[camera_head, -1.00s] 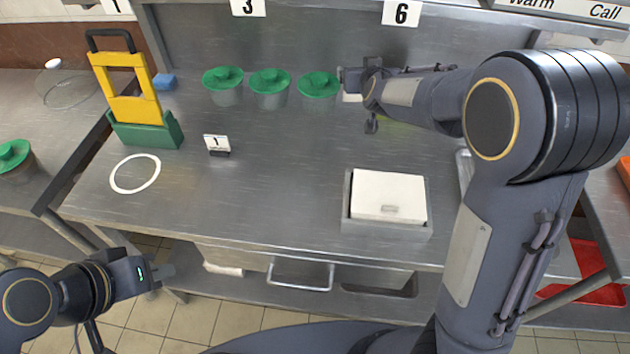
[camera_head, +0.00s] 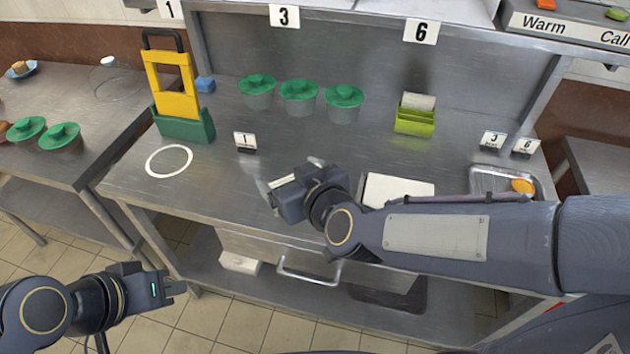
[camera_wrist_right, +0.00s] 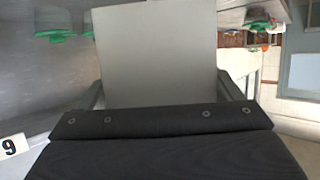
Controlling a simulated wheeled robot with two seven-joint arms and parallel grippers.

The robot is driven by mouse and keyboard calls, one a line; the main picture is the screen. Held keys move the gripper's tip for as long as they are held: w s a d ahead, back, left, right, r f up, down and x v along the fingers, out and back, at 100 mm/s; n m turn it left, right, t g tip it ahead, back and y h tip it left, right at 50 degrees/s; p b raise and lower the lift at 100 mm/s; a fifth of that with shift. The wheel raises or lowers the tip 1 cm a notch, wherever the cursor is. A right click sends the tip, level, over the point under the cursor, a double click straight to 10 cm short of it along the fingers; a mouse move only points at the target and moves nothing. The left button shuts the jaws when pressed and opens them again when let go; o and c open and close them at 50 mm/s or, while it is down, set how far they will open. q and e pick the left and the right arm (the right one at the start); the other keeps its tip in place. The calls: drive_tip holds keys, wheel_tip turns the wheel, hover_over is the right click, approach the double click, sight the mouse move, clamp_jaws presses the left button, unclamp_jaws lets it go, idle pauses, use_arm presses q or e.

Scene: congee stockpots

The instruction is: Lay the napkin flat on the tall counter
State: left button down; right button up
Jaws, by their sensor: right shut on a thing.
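In the head view only a thin pale edge of the napkin (camera_head: 280,181) shows by the fingertips. The gripper is above the steel counter (camera_head: 225,178), left of the white-lidded box; its exact height is unclear. A green holder (camera_head: 414,121) with white napkins stands at the back right of this counter. My left gripper (camera_head: 178,286) is empty, low in front of the counter; its opening is unclear.
Several green-lidded pots (camera_head: 299,97) stand along the back. A yellow-green carrier (camera_head: 183,105), a white ring (camera_head: 169,161) and a number 1 sign (camera_head: 245,142) are on the left. A white-lidded box (camera_head: 398,188) is partly behind my right arm.

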drive_tip(key=shift+w+d+f+b, duration=0.1)
drive_tip(key=shift+w+f+b, duration=5.5)
drive_tip(key=shift+w+f, duration=0.75)
drive_tip(key=shift+f, duration=0.2)
drive_tip(key=o, duration=0.8)
drive_tip(key=shift+r, duration=0.3)
drive_tip(key=p+v, duration=0.4)
drive_tip(key=v, duration=0.8)
